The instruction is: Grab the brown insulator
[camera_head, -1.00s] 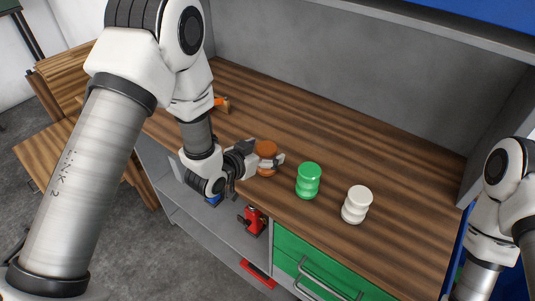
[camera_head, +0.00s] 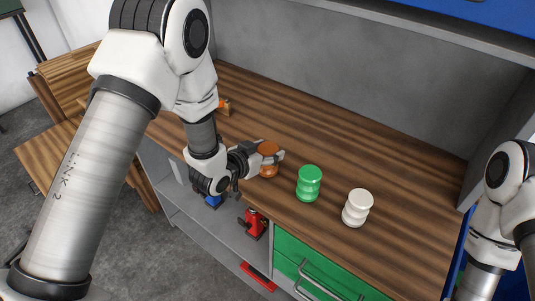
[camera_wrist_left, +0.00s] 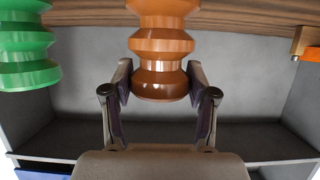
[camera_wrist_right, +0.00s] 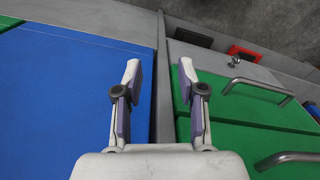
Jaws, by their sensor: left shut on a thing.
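The brown insulator (camera_head: 268,165) stands upright on the wooden workbench, left of the other two insulators. My left gripper (camera_head: 266,158) has its fingers on either side of it and is shut on it. In the left wrist view the brown insulator (camera_wrist_left: 161,45) sits between the fingertips (camera_wrist_left: 161,80), its top part nearest the palm. A green insulator (camera_head: 309,183) and a white insulator (camera_head: 357,207) stand to the right, apart from my gripper. In the right wrist view my right gripper (camera_wrist_right: 160,80) is open and empty, facing blue and green cabinet fronts.
The wooden workbench (camera_head: 340,145) is clear behind the insulators, up to a grey back wall. An orange object (camera_head: 223,106) lies farther left on it. Below are green drawers (camera_head: 318,275) with metal handles, and a shelf with a red jack-like object (camera_head: 254,223).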

